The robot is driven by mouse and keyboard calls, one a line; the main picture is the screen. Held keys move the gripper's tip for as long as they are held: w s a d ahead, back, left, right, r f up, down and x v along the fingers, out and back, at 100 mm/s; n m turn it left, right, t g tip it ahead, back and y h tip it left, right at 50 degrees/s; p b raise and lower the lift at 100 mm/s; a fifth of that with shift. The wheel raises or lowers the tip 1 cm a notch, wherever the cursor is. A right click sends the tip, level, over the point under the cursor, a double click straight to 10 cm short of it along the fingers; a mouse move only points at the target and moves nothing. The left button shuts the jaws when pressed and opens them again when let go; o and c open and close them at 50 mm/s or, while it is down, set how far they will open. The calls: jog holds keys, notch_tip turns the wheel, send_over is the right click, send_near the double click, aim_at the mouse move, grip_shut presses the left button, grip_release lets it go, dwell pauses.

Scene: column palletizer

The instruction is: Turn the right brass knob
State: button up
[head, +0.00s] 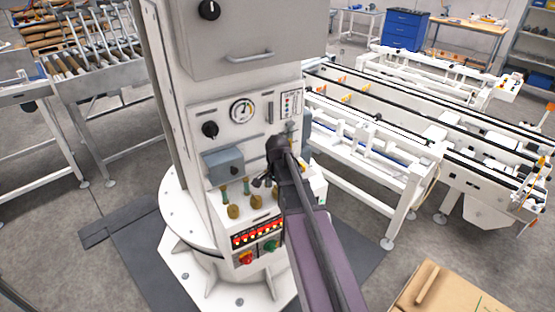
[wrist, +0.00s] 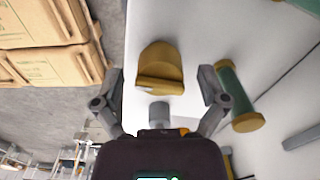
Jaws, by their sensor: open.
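The control panel on the white column shows two brass knobs in the head view, a left one (head: 233,211) and one to its right (head: 256,201), each below a green tube. My arm hides the panel further right, so another knob there cannot be ruled out. My gripper (head: 263,181) is close to the panel, above and beside the right visible knob. In the wrist view a brass knob (wrist: 160,68) with a raised ridge lies ahead between the spread fingers of my gripper (wrist: 161,78). The fingers are open, with gaps on both sides. I cannot tell which knob this is.
A green tube with brass ends (wrist: 238,98) stands close beside the right finger in the wrist view. A grey box (head: 224,165), a row of red switches (head: 257,232) and red and green rotary knobs surround the spot. Cardboard boxes (wrist: 50,65) lie beyond the panel edge.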

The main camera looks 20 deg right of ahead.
jog(key=n, duration=1.7)
notch_tip(320, 180, up, 14)
jog(key=p, duration=1.4)
dwell(0.4)
jog(key=shift+f, duration=0.1)
dwell(0.5)
jog(key=s+a+f+m+b, duration=0.4)
jog(key=s+a+f+b, duration=0.6)
jog(key=s, duration=0.3)
jog(key=shift+s+a, duration=0.2)
jog(key=shift+a, duration=0.55)
